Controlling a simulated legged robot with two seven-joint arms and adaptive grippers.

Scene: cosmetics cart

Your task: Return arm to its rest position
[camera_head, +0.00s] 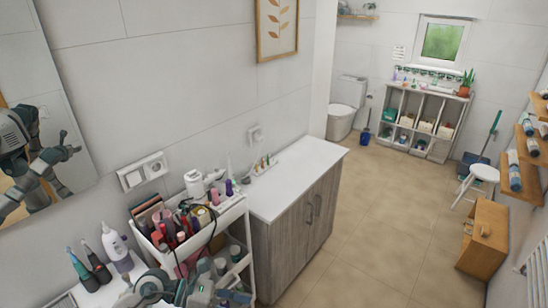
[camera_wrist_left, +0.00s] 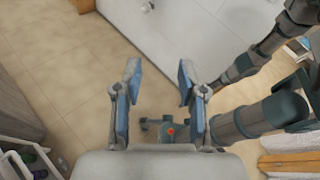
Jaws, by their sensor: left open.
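My left gripper (camera_wrist_left: 158,88) is open in the left wrist view, with its two blue-grey fingers spread wide and nothing between them. Below and beyond the fingers I see tiled floor and parts of my own body. In the head view, grey and teal links of my arm show at the bottom edge, in front of the white cosmetics cart (camera_head: 248,252). My right gripper is not directly in view.
The cart's top tray holds many cosmetics (camera_head: 180,222). A cabinet (camera_head: 290,235) with a white top stands beside it. A mirror (camera_head: 40,110) on the left wall reflects me. The floor (camera_head: 370,230) right of the cabinet is clear; a wooden box (camera_head: 484,240) stands far right.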

